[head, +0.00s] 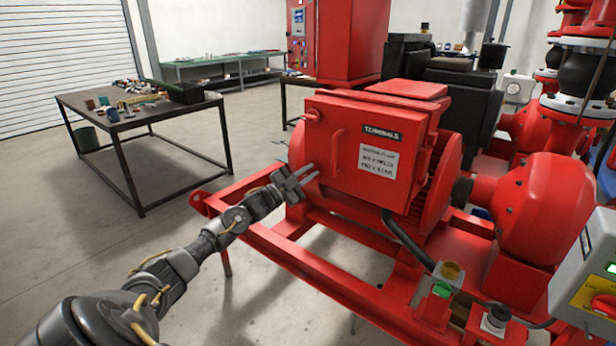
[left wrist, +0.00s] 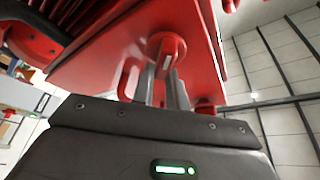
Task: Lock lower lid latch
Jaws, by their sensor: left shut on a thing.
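The red terminal box (head: 362,150) has a lid with a bow handle (head: 337,149) and a round upper latch (head: 312,115) near its upper left corner. My left gripper (head: 306,176) is at the lid's lower left corner. In the left wrist view, a round red latch (left wrist: 168,48) with a pale slot mark stands on the red lid (left wrist: 110,58). The two grey fingers of my left gripper (left wrist: 163,82) are shut on this latch, one on each side. In the head view, the lower latch is mostly hidden behind the fingers. My right gripper is not in view.
The red skid frame (head: 262,250) runs below the box and my left forearm. A red pump (head: 545,205) and a grey control box (head: 585,290) stand to the right. A workbench (head: 75,100) with loose items stands at the left, with open floor between.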

